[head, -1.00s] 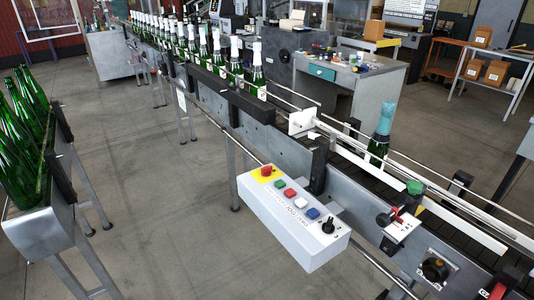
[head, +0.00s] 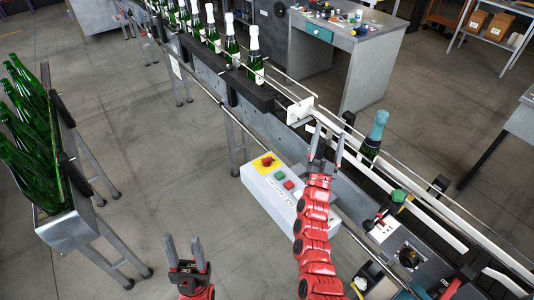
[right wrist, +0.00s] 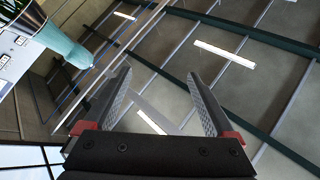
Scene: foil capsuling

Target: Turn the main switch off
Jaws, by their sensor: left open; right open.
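A white control box (head: 256,184) on the line's near rail carries a red knob on a yellow plate (head: 266,162), a green button (head: 279,176) and a red button (head: 289,185). My right arm hides its right part. Further right, a grey panel (head: 424,266) bears a black rotary switch (head: 408,256). I cannot tell which is the main switch. My right gripper (head: 327,144) is open and empty, above the line between box and teal-capped bottle (head: 371,140); its open fingers show in the right wrist view (right wrist: 160,98). My left gripper (head: 185,253) is open and empty at lower centre-left.
Capped green bottles (head: 231,43) stand along the conveyor. A rack of green bottles (head: 70,215) stands at left. A small panel with a black and red lever (head: 383,224) and a green knob (head: 398,195) sits right of my right arm. The floor between rack and line is clear.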

